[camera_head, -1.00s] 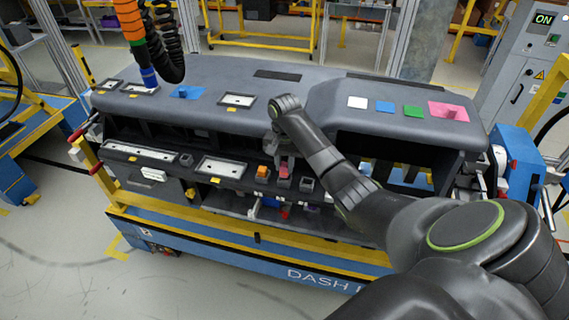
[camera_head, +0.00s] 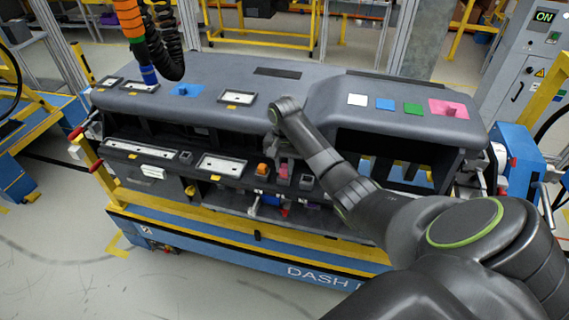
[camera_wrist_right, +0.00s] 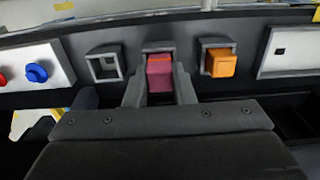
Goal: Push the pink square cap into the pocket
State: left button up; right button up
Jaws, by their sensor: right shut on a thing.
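The pink square cap (camera_wrist_right: 159,75) sits between the two fingers of my right gripper (camera_wrist_right: 159,88) in the right wrist view. The gripper is shut on it. The cap is at the mouth of the middle grey square pocket (camera_wrist_right: 158,46); how deep it sits is hard to tell. In the head view the right gripper (camera_head: 284,160) reaches down to the lower dashboard ledge, with the pink cap (camera_head: 284,172) just below it. My left gripper is not in view.
An orange cap (camera_wrist_right: 221,63) fills one neighbouring pocket; an empty pocket (camera_wrist_right: 104,65) is on the other side. A blue knob (camera_wrist_right: 37,72) and a red knob are nearby. Colored pads, including a pink one (camera_head: 437,110), lie on the dashboard top (camera_head: 330,88).

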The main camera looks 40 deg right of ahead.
jog(key=shift+f, duration=0.55)
jog(key=o, duration=1)
